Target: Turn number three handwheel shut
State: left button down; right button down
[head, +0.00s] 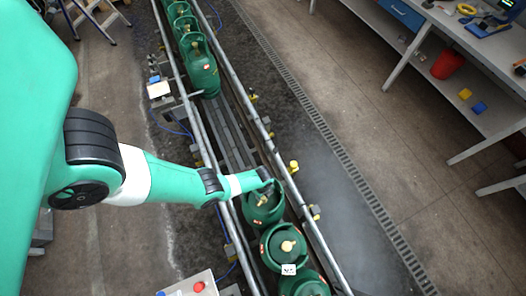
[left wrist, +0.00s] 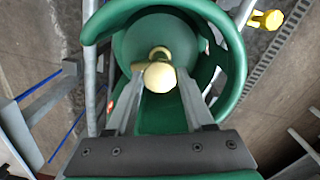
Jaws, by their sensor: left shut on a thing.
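A green gas cylinder (head: 262,215) stands on the conveyor under the end of my left arm. My left gripper (head: 263,186) reaches down into its collar. In the left wrist view, the round green collar (left wrist: 234,55) surrounds a cream-yellow handwheel (left wrist: 159,76). The two grey fingers of my left gripper (left wrist: 160,92) are closed on the sides of this handwheel. The cylinder's number is not readable. My right gripper is not in view.
Two more green cylinders (head: 284,247) stand nearer on the conveyor, and several stand at its far end (head: 201,75). Metal rails (head: 240,77) run along both sides. A box with a red button (head: 199,287) is at the bottom. A workbench (head: 470,50) is at right.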

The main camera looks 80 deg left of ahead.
pick_arm(q)
jog(key=shift+m, duration=0.6)
jog(key=shift+c, duration=1.4)
grip_release()
notch_tip(320, 180, up, 12)
jog(key=p, duration=1.1)
jog(key=shift+f+p, duration=0.2)
jog(key=shift+p, duration=0.1)
